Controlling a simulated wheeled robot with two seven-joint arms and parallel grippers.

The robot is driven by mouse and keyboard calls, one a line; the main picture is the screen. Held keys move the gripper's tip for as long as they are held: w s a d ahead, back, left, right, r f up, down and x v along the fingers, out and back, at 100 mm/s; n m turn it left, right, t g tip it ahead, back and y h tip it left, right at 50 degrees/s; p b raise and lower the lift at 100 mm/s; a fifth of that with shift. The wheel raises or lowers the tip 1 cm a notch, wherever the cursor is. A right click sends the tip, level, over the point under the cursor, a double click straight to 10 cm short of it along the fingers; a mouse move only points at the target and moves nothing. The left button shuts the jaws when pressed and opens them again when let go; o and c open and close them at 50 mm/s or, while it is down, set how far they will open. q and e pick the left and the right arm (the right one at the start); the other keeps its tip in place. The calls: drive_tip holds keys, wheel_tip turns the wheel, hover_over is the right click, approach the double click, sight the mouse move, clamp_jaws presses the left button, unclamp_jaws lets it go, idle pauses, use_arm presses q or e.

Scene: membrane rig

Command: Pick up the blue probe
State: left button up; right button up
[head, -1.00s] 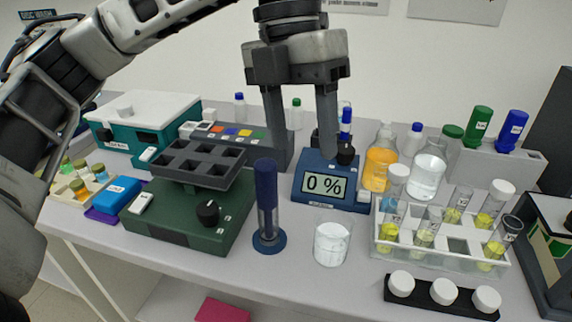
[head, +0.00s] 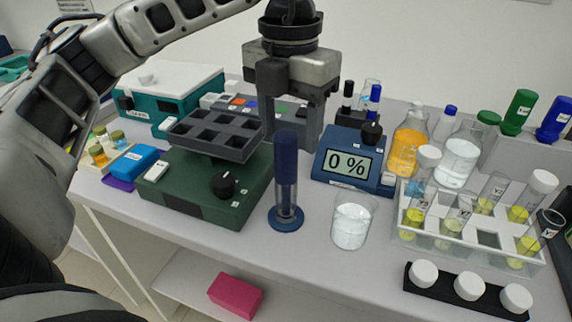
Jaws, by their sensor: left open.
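The blue probe (head: 286,158) stands upright in the head view, with a dark blue handle above a clear lower tube. Its lower end sits in a round blue base (head: 285,222) on the bench. My left gripper (head: 291,118) is open and empty, fingers pointing down. In the picture it is just above and behind the probe's top; whether the fingers flank the handle is hard to tell. My right gripper is not in view.
A green shaker with a grey tray (head: 215,137) stands left of the probe. A glass beaker (head: 352,222) stands close on its right, and a blue meter reading 0 % (head: 350,160) behind that. A tube rack (head: 470,250) is further right.

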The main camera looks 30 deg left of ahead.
sight(286, 154)
use_arm(q)
drive_tip(key=f, duration=0.3)
drive_tip(key=shift+s+a+f, duration=0.2)
drive_tip(key=shift+s+f, duration=0.1)
drive_tip(key=shift+f, duration=0.65)
drive_tip(key=c, duration=0.9)
drive_tip(key=shift+r, duration=0.1)
drive_tip(key=shift+c, duration=0.2)
